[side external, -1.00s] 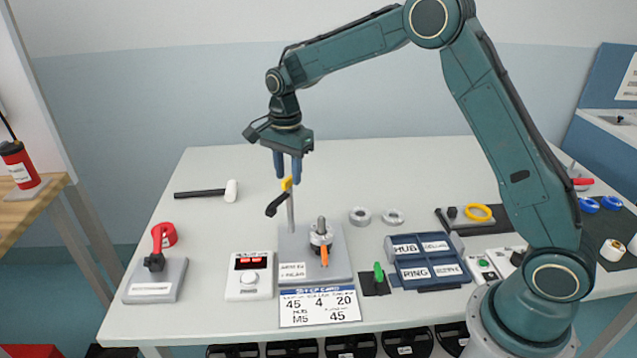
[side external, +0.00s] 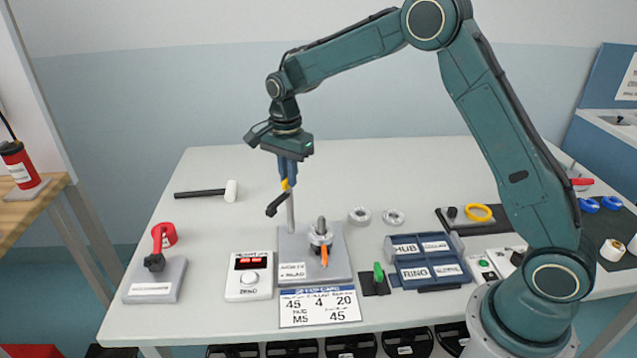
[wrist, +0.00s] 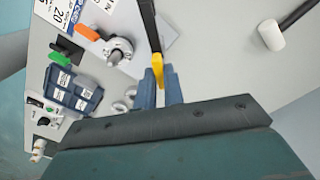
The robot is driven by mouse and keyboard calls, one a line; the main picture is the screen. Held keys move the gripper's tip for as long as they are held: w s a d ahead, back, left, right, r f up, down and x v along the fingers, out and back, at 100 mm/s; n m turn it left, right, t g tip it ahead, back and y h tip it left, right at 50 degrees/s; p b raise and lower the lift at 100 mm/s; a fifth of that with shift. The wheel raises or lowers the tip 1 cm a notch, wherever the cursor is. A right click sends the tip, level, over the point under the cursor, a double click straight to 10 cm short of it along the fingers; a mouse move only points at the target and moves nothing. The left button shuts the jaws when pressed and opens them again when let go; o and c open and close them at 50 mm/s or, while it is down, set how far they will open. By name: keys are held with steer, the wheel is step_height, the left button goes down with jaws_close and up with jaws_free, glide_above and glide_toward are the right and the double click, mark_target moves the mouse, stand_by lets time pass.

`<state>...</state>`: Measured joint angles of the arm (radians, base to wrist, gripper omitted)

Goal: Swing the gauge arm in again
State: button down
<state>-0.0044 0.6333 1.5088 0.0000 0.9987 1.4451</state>
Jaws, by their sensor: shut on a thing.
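The gauge arm is a black bar (side external: 275,207) with a yellow grip (side external: 285,184), on top of a thin grey post (side external: 291,213) at the back left of the grey station base (side external: 337,264). It points toward the front left, away from the spindle hub (side external: 320,236) with its orange lever (side external: 324,256). My gripper (side external: 287,178) points down and is shut on the yellow grip. In the wrist view the yellow grip (wrist: 156,68) sits between the two blue fingers, and the black bar (wrist: 148,25) runs away from them.
A readout box (side external: 249,277) and a red-handled fixture (side external: 156,272) stand left. A mallet (side external: 208,191) lies behind left. Two grey rings (side external: 360,215), a green-handled piece (side external: 379,276) and blue bins (side external: 424,262) are right. A step card (side external: 320,306) lies in front.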

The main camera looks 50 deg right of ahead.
steer(key=shift+n, duration=0.3)
steer(key=n, duration=0.3)
steer(key=shift+n, duration=0.4)
steer(key=n, duration=0.4)
steer(key=shift+a+n, duration=0.1)
steer(key=shift+n, duration=0.2)
steer(key=n, duration=0.4)
steer(key=shift+n, duration=2.5)
steer(key=shift+r, duration=0.1)
steer(key=c, duration=1.5)
jaws_free()
steer(key=shift+r, duration=0.1)
